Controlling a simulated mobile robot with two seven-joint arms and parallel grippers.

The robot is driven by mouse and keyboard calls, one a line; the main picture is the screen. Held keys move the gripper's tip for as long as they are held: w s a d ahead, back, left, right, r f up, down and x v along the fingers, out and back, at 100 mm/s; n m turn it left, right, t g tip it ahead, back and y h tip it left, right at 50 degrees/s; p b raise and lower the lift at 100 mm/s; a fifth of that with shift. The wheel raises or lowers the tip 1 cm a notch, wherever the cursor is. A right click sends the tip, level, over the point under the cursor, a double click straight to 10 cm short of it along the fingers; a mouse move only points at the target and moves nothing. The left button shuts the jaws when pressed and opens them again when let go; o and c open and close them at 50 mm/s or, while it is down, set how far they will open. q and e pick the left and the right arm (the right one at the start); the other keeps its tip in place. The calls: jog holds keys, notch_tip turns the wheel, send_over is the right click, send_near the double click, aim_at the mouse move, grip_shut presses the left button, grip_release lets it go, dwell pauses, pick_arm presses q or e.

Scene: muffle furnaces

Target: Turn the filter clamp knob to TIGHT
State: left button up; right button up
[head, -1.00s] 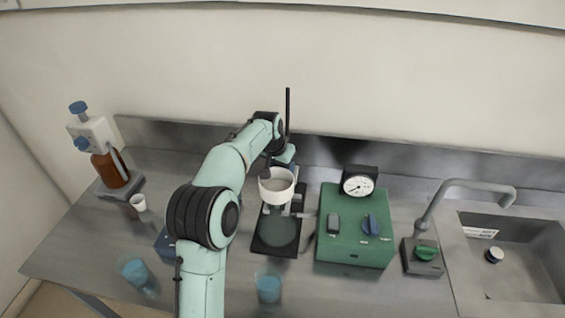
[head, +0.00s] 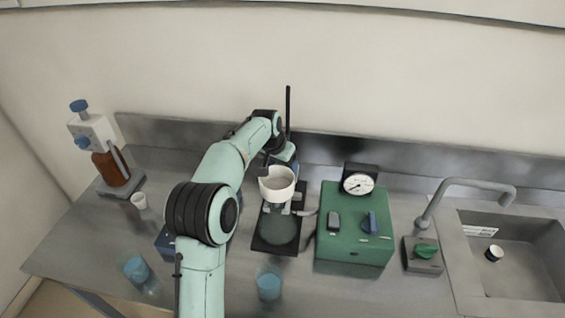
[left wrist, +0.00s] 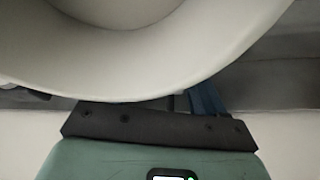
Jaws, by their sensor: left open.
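A white filter funnel (head: 277,184) stands on a dark stand base (head: 262,243) with a black upright rod (head: 288,112) behind it. My left arm reaches over to the rod, and my left gripper (head: 281,158) is just behind the funnel. It is open; its fingertips are mostly hidden by the funnel. In the left wrist view the pale funnel (left wrist: 130,55) fills the top, very near the camera. A blue part (left wrist: 205,100) shows beyond my gripper's dark mount; I cannot tell whether it is the clamp knob or a finger. I cannot make out the clamp knob for sure.
A green box (head: 350,250) with a gauge (head: 357,184) and a blue knob (head: 370,223) stands right of the funnel. A valve with a green knob (head: 426,251) and a sink (head: 520,270) are further right.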

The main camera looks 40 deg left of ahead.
pick_arm(q)
jog(key=v, duration=1.3)
jog(key=shift+r+p, duration=0.25)
jog(key=shift+p, duration=0.1)
pick_arm(e)
jog(key=shift+w+r, duration=0.5)
